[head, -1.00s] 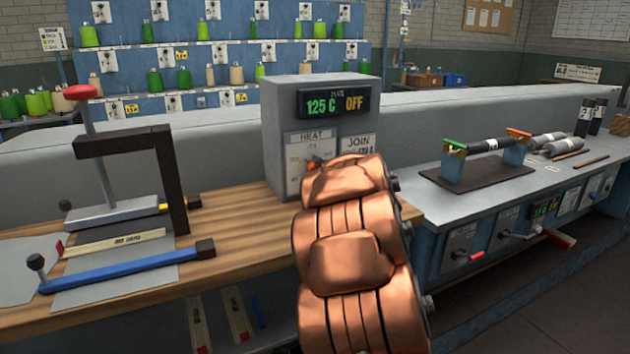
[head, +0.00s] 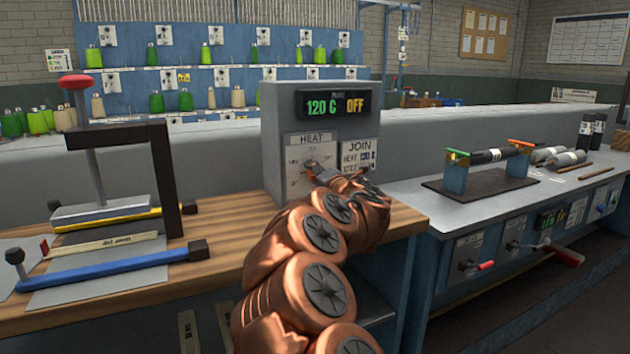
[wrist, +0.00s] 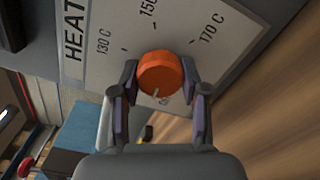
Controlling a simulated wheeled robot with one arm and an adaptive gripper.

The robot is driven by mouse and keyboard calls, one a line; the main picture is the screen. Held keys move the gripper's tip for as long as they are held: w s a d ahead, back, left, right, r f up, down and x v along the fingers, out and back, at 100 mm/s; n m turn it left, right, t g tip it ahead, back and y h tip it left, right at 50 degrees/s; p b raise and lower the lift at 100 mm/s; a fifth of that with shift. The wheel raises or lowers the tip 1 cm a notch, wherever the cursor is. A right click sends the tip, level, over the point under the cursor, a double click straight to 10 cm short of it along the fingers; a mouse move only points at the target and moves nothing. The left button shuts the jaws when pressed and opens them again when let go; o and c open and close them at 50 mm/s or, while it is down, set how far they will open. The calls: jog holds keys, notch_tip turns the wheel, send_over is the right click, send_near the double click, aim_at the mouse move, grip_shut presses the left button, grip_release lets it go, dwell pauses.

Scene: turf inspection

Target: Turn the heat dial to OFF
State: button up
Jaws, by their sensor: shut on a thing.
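The heat dial (wrist: 161,76) is a round orange knob on a white HEAT plate (wrist: 95,35) with 130 C, 150 and 170 C marks. My gripper (wrist: 159,66) has one finger on each side of the knob and is shut on it. A small pale mark shows at the knob's lower edge; the lettering beside it is too small to read. In the head view the HEAT plate is on the front of a grey control box (head: 277,140), and my copper arm partly covers it and the dial. The display (head: 333,103) reads 120 C in green and OFF in orange.
A JOIN card (head: 360,152) is right of the HEAT plate. A press with a red knob (head: 76,82) and a blue bar (head: 105,266) are on the wooden bench at left. A grey bench (head: 420,200) with rollers is at right.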

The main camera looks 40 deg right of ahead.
jog(key=n+b, duration=0.2)
jog(key=n, duration=0.1)
jog(key=shift+s+d+r+n, duration=0.1)
jog(key=shift+n, duration=0.3)
jog(key=shift+r+n, duration=0.1)
jog(key=shift+n, duration=0.5)
jog(key=o, duration=0.9)
jog(key=shift+o, duration=1.2)
jog(key=shift+s, duration=0.1)
jog(key=v, duration=1.1)
jog(key=shift+s+a+b, duration=0.2)
jog(key=shift+s+b, duration=0.1)
jog(key=shift+s, duration=0.05)
